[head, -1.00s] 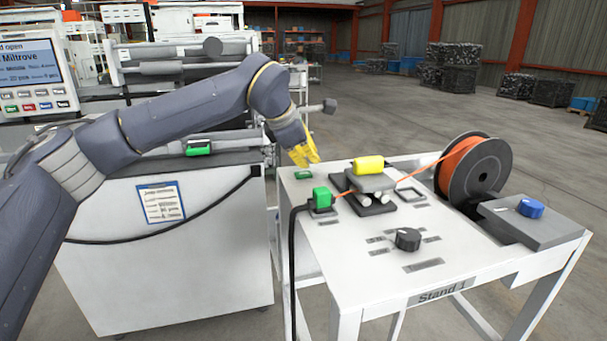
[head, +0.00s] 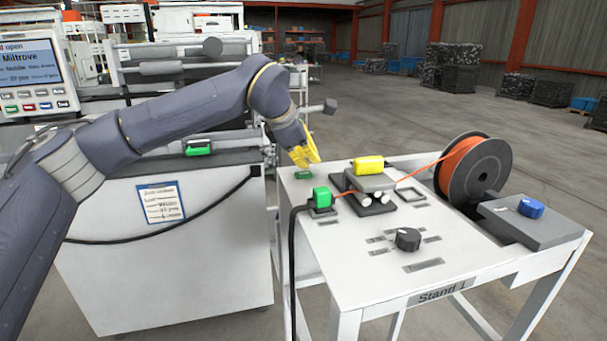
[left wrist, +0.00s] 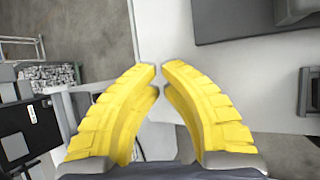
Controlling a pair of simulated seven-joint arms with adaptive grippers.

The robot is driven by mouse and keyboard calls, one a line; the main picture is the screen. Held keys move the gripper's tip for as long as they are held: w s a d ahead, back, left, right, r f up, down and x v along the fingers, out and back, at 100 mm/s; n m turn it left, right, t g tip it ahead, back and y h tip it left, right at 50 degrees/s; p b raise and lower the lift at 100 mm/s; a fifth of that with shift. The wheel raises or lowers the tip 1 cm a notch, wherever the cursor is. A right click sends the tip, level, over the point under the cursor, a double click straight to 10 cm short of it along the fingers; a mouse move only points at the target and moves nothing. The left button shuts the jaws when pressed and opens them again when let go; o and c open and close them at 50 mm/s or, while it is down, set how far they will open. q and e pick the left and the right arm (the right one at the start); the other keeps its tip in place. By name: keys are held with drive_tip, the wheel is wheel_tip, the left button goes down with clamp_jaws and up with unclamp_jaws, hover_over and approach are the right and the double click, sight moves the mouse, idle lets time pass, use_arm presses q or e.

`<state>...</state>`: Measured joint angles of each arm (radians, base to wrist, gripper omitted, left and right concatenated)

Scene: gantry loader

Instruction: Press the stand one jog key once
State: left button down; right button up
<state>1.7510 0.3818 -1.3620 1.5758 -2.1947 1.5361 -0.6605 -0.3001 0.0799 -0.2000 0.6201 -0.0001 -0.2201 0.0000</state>
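The stand one table (head: 330,260) is white, with a "Stand 1" label on its front edge. A flat green key (head: 303,175) lies near its back left corner and looks like the jog key. My left gripper (head: 309,164) has yellow fingers pointing down just above and behind this key. I cannot tell whether they touch it. In the left wrist view the fingertips of my left gripper (left wrist: 159,68) are nearly together with nothing between them, and no green key shows there. My right gripper is not in view.
On the stand are a green plug block (head: 321,196) with a black cable, a yellow block (head: 368,165) on a grey fixture, a black knob (head: 407,239), an orange cable reel (head: 475,172) and a blue knob (head: 530,207). A machine cabinet (head: 165,250) stands left.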

sight(309, 171)
use_arm(q)
drive_tip(key=shift+f, duration=0.8)
idle(0.9)
drive_tip(key=shift+r, duration=0.85)
drive_tip(key=shift+r, duration=0.15)
drive_tip(key=shift+r, duration=2.35)
